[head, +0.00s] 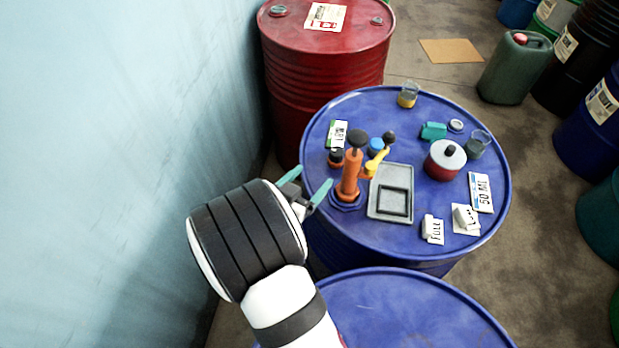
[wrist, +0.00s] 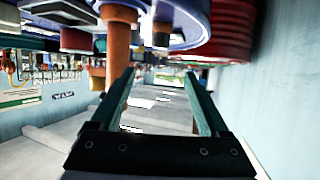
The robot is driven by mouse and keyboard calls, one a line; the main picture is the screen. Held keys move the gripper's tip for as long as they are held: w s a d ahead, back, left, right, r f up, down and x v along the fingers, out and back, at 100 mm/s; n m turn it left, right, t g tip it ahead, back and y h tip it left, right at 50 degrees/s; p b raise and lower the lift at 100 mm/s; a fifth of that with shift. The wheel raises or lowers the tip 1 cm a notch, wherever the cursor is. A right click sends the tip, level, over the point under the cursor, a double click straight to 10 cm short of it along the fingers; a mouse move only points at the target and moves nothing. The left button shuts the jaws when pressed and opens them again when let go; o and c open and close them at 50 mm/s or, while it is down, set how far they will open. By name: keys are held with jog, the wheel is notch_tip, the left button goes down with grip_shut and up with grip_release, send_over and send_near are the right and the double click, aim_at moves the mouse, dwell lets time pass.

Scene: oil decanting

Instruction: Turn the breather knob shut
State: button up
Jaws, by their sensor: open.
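A blue drum (head: 440,112) carries an orange hand pump (head: 350,178) with a black top and a yellow spout (head: 376,162). Left of the pump is a small dark knob on an orange collar (head: 336,157). A blue cap (head: 376,145) is behind the pump. I cannot tell for certain which is the breather knob. My gripper (head: 305,185) is open and empty, apart from the knob and left of the pump near the drum's left rim. In the wrist view, the open jaws (wrist: 157,78) show with the pump (wrist: 118,45) tilted upside down beyond them.
A grey tray (head: 402,176), a red-and-white canister (head: 445,160), glass beakers (head: 408,96) and several label cards crowd the drum top. A red drum (head: 325,60) stands behind, another blue drum (head: 400,305) in front. The pale wall (head: 120,100) is close on the left.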

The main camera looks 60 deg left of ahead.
jog(key=m+t+h, duration=0.1)
jog(key=m+h, duration=0.4)
send_near(336, 151)
jog(key=x, duration=1)
jog(key=shift+w, duration=0.2)
